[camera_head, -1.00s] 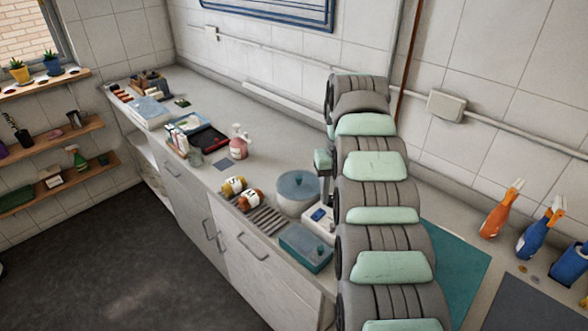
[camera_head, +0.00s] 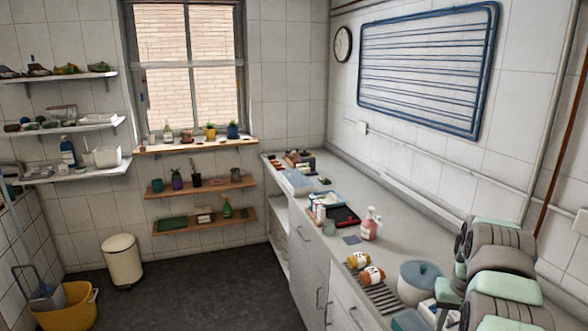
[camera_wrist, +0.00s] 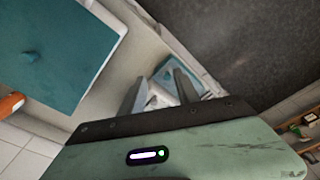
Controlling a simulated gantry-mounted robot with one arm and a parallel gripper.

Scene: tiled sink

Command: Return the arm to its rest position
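My arm (camera_head: 500,285), made of grey and mint-green segments, stands over the counter at the lower right of the head view. My gripper (camera_wrist: 160,82) shows in the wrist view with its two grey fingers apart. I see nothing held between them. The fingers point down toward the counter, with a teal lidded box (camera_wrist: 180,72) and a white device beyond them.
The dark floor (camera_head: 200,285) is mostly clear.

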